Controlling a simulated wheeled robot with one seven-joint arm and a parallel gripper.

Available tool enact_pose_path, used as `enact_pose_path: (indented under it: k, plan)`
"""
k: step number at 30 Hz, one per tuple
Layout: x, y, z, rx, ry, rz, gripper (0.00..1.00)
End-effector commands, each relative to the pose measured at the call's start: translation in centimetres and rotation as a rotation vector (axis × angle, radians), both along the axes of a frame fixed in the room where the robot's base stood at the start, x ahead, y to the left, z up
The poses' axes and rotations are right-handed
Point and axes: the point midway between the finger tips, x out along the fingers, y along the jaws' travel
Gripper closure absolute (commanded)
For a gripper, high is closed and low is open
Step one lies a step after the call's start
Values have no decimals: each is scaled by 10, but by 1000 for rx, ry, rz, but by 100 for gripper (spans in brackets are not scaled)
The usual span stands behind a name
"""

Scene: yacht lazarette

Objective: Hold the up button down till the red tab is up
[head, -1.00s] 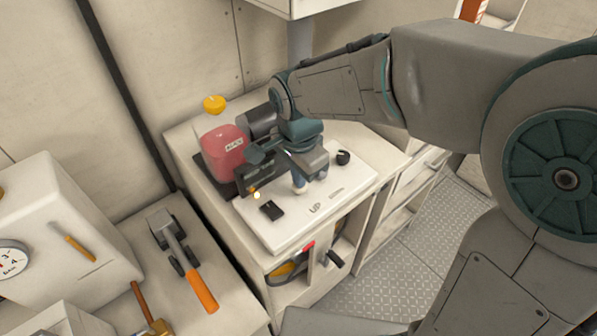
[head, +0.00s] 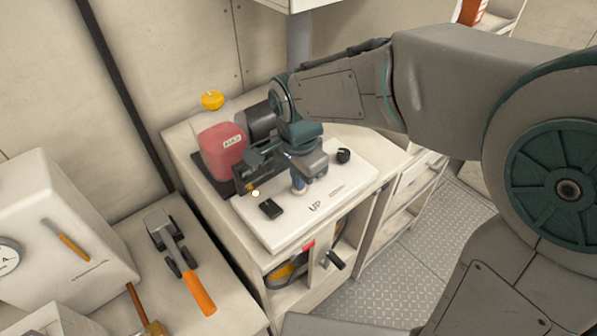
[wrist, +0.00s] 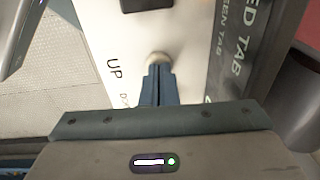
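The up button (wrist: 158,58) is a round cream knob on a white panel, with the word UP printed beside it in the wrist view. My gripper (wrist: 157,72) has its blue fingers together, with nothing seen between them, and their tips overlap the button's edge. I cannot tell how far the button is pressed. In the head view my gripper (head: 299,188) points down at the white panel (head: 283,233), and the button is hidden. Lettering reading RED TAB shows in the wrist view, but I cannot make out the tab.
A black switch (head: 271,208) and a black knob (head: 343,156) sit on the panel. A pink-red container (head: 222,150) stands behind. An orange-handled tool (head: 198,293) lies on the left bench beside a white box (head: 60,225). Grey chequered floor (head: 395,275) is clear at right.

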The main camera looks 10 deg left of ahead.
Motion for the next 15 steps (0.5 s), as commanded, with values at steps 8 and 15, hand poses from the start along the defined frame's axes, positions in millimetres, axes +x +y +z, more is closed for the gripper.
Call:
enact_pose_path:
  k: [8,15]
  plan:
    - [-4,-3,-10,-12,21,-1,100]
    - [-4,-4,13,-8,14,-2,100]
